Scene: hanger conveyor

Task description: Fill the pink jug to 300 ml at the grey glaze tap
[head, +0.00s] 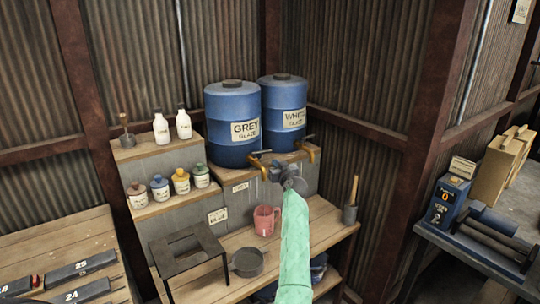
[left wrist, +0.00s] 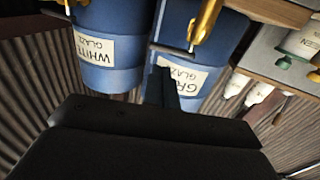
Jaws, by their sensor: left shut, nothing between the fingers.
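The pink jug (head: 264,221) stands upright on the wooden bench, below the grey glaze tap in the head view. Its liquid level and marks cannot be read. The blue grey glaze barrel (head: 231,110) stands on the raised shelf. Its brass tap (head: 262,166) points down, and no stream shows. The tap also shows in the left wrist view (left wrist: 205,20), with its dark lever (left wrist: 170,50). My left gripper (head: 276,172) is shut and empty, close beside the grey tap. In the left wrist view its fingers (left wrist: 163,85) point toward the lever; contact cannot be told. My right gripper is not in view.
The blue white glaze barrel (head: 283,100) and its tap (head: 311,154) stand just right. A black stand (head: 186,250) and dark pan (head: 247,262) sit left of the jug. Small jars (head: 160,188) line a step. A tool pot (head: 350,212) stands at the bench's right end.

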